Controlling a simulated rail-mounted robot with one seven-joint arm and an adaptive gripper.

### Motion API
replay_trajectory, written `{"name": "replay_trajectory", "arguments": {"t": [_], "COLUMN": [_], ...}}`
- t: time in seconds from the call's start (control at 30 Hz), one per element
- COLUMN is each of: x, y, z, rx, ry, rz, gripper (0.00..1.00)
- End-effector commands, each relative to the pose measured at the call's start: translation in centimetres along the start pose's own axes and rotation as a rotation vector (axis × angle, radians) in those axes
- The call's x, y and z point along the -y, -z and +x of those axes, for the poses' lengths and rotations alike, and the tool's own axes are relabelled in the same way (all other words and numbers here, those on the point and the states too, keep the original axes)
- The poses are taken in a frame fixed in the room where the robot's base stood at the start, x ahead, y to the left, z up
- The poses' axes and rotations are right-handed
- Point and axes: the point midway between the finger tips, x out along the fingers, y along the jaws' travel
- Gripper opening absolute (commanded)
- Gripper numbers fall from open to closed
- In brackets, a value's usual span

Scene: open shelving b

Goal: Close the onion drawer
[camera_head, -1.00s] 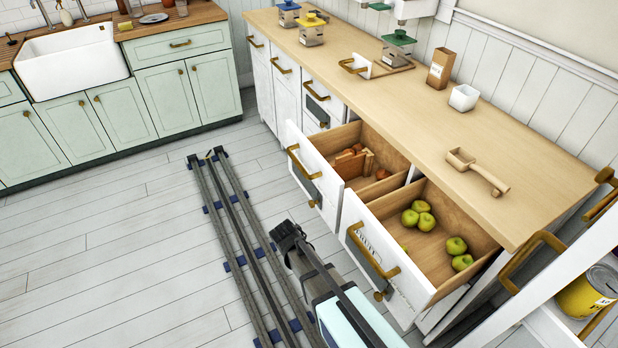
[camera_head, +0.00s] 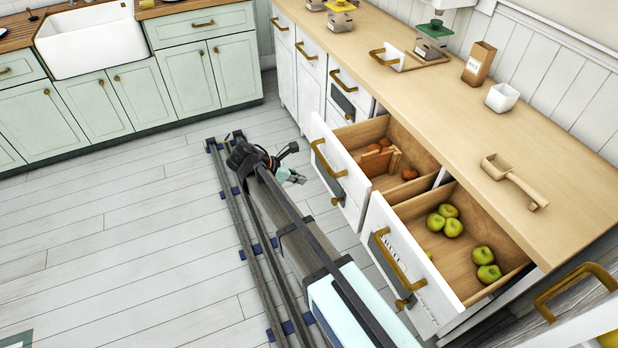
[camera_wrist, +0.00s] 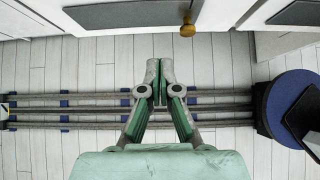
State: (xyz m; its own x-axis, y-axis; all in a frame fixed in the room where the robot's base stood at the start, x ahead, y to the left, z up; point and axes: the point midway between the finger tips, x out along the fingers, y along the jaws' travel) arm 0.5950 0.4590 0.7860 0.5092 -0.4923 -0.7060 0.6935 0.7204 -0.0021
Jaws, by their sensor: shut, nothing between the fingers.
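The onion drawer (camera_head: 335,171) is pulled open under the wooden counter, its white front facing the rails. It has a brass handle (camera_head: 325,160) and a dark label panel. Reddish-brown onions (camera_head: 378,147) and a wooden divider lie inside. My gripper (camera_head: 297,177) is in front of and left of this drawer's front, apart from it, over the floor. In the wrist view my gripper (camera_wrist: 160,72) is shut and empty, its fingertips together. White drawer fronts and a brass knob (camera_wrist: 188,28) show at the top of that view; which drawer they belong to is uncertain.
A second open drawer (camera_head: 408,262) with green apples (camera_head: 447,220) stands to the right. Floor rails (camera_head: 235,205) run along the left. Free floor lies beyond them.

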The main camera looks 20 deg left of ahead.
Motion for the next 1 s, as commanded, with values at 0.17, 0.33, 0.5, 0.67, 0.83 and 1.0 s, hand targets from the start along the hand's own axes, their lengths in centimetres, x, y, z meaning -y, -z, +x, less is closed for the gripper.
{"name": "replay_trajectory", "arguments": {"t": [0.17,0.33,0.5,0.67,0.83,1.0], "x": [0.1,0.1,0.1,0.1,0.1,0.1], "y": [-0.1,-0.1,-0.1,-1.9,-2.6,-2.8], "z": [2.8,6.2,9.2,10.6,11.5,11.7], "rx": [0.0,-0.001,-0.001,-0.002,-0.002,-0.002], "ry": [0.004,0.003,0.004,0.002,0.001,0.0], "rz": [0.001,0.002,0.003,0.004,0.004,0.004], "gripper": [0.0,0.0,0.0,0.0,0.0,0.0]}}
